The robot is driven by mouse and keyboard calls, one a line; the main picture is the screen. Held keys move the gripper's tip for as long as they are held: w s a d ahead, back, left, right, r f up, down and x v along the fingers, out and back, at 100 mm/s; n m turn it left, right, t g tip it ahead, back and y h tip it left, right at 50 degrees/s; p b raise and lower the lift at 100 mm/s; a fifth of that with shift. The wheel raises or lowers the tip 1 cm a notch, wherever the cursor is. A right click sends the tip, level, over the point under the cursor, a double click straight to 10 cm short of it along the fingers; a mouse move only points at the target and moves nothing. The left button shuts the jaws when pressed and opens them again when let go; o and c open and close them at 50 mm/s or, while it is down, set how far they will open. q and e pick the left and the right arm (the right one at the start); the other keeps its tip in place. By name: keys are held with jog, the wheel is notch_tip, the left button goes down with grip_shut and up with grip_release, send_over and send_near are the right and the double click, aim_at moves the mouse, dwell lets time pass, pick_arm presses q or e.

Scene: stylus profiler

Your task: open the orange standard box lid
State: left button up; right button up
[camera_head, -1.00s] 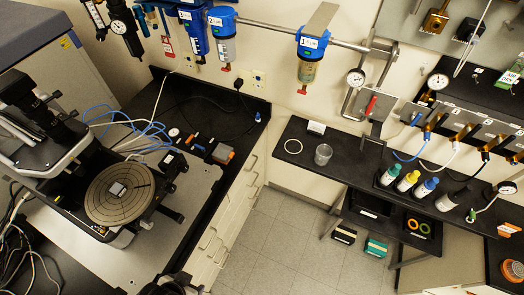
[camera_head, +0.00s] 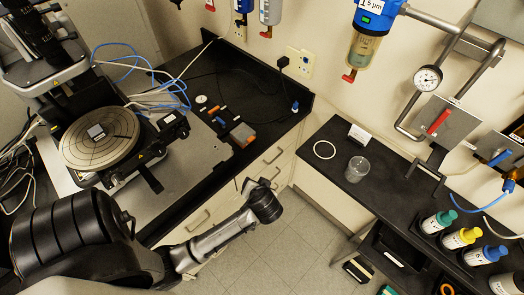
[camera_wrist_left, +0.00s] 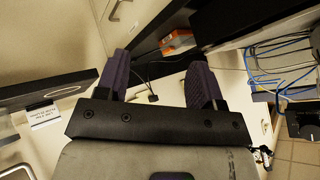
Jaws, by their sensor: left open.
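The small orange box (camera_head: 242,134) sits near the right edge of the black bench, beside the grey instrument plate. Its lid looks down, but it is too small to be sure. My left gripper (camera_head: 263,183) is in front of the bench drawers, below and apart from the box. In the left wrist view my left gripper (camera_wrist_left: 160,60) has its two dark purple fingers apart, with nothing between them. My right gripper is not in view.
The profiler with its round stage (camera_head: 100,138) stands on the left of the bench. Small tools (camera_head: 215,112) lie near the box. On the right shelf are a white ring (camera_head: 324,150), a clear cup (camera_head: 357,169) and several bottles (camera_head: 462,238). The rear bench surface is mostly clear.

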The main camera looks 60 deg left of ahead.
pick_arm(q)
jog(key=w+a+f+n+g+y+b, duration=0.3)
jog(key=w+a+f+n+y+b, duration=0.35)
jog(key=b, duration=0.45)
jog(key=n+g+y+b, duration=0.3)
jog(key=n+g+b, duration=0.1)
jog(key=n+b, duration=0.4)
send_near(244, 135)
jog(key=shift+m, duration=0.45)
jog(key=x, duration=0.5)
jog(key=shift+w+f+b, duration=0.25)
jog(key=shift+w+b, duration=0.05)
jog(key=shift+w, duration=0.05)
jog(key=c, duration=0.4)
grip_shut()
